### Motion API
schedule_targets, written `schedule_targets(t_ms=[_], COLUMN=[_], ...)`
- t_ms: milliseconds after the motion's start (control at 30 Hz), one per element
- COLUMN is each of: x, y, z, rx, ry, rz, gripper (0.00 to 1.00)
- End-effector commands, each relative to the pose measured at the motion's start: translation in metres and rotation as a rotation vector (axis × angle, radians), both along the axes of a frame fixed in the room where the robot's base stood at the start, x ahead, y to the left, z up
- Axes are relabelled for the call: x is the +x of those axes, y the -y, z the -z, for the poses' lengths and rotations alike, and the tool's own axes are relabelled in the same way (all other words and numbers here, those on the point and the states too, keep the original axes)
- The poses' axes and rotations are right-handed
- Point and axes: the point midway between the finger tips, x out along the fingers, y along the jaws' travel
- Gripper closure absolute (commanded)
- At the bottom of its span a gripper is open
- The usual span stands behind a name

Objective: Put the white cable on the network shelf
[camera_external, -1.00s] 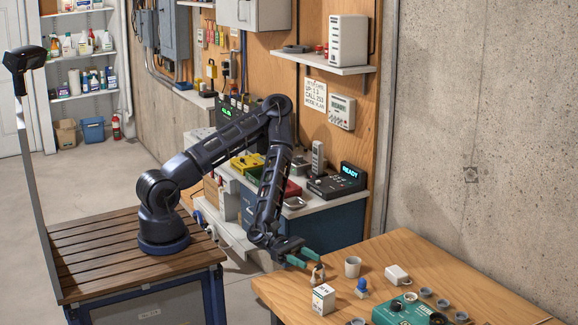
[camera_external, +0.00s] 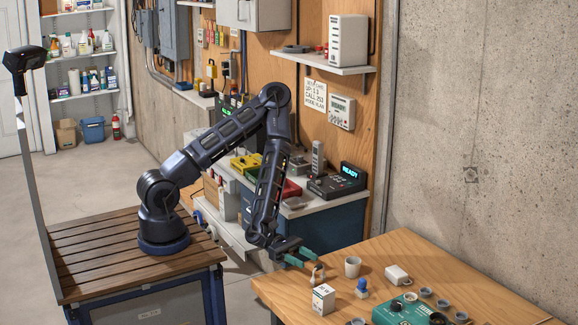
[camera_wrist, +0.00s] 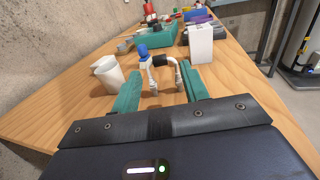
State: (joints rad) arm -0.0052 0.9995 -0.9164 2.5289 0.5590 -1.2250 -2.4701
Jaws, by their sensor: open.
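A short white cable (camera_wrist: 153,86) with a black middle band stands bent in an arch on the wooden table, seen in the wrist view. In the external view the cable (camera_external: 318,271) is small, just beyond my fingertips. My gripper (camera_external: 303,256) hangs low at the table's left edge; its green fingers are open. In the wrist view my gripper (camera_wrist: 160,78) has a finger on either side of the cable, with gaps showing, and is not closed on it. A wall shelf (camera_external: 330,70), likely the network shelf, holds a tall white vented box (camera_external: 348,40) and small items at its left.
Near the cable on the table (camera_external: 420,255) stand a white cup (camera_external: 352,266), a blue-topped piece (camera_external: 361,287), a white carton (camera_external: 323,299) and a white box (camera_external: 397,275). A green device (camera_external: 402,311) lies farther right. A blue-fronted workbench (camera_external: 335,229) stands behind my arm.

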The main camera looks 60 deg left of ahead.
Motion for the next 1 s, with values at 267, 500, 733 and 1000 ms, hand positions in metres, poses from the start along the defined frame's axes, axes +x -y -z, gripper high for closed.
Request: schedule_targets(t_ms=[267,500,733,1000], x=[0.006,0.008,0.014,0.019], y=[0.026,0.037,0.061,0.085], z=[-0.002,-0.002,-0.002,-0.002], rx=[-0.002,-0.003,-0.003,-0.002], ry=[0.003,0.003,0.004,0.003], rz=[0.0,0.0,0.0,0.0], gripper=[0.55,0.55,0.55,0.55])
